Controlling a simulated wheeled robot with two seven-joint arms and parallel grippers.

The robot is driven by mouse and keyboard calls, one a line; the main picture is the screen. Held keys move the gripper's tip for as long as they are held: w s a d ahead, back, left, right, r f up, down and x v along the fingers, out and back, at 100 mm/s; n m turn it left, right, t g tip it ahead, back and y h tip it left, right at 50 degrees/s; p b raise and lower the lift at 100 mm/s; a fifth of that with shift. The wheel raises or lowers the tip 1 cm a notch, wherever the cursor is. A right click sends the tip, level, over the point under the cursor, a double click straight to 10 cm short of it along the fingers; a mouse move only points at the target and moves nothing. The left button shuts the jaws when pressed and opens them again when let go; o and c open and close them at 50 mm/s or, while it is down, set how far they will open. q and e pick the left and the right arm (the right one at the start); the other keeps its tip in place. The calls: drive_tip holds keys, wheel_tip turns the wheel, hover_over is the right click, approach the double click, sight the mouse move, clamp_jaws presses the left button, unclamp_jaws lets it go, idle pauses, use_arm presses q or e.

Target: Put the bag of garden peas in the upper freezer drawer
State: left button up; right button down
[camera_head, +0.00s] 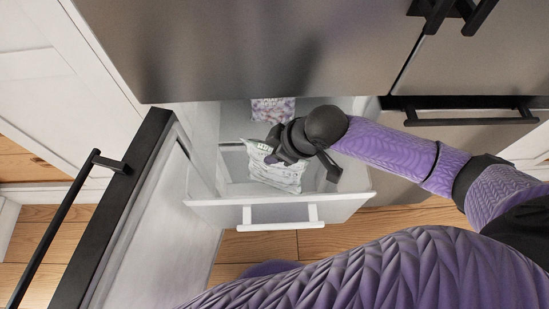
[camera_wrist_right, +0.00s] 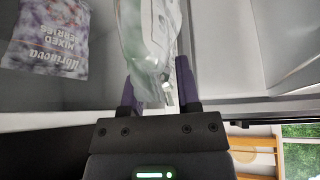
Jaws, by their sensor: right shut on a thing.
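A pale white-green bag (camera_head: 273,177), which I take for the garden peas, is in my right gripper (camera_head: 272,157). In the right wrist view the bag (camera_wrist_right: 150,40) is between the two purple fingers (camera_wrist_right: 158,88), its label unreadable. The pulled-out freezer drawer (camera_head: 345,204) has a white handle along its front. The bag is over or within the drawer's opening, behind the front panel; I cannot tell whether it touches the floor of the drawer. My left gripper is not in view.
A purple-and-white mixed berries bag (camera_head: 273,110) lies farther back in the drawer; it also shows in the right wrist view (camera_wrist_right: 48,35). The open freezer door (camera_head: 150,215) stands at the left. A closed steel door (camera_head: 470,120) is at the right.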

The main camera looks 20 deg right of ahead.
sight(287, 179)
drive_tip(key=shift+f+b, duration=0.95)
drive_tip(key=shift+f, duration=1.4)
drive_tip(key=shift+c, duration=1.6)
unclamp_jaws()
drive_tip(key=shift+r, duration=0.15)
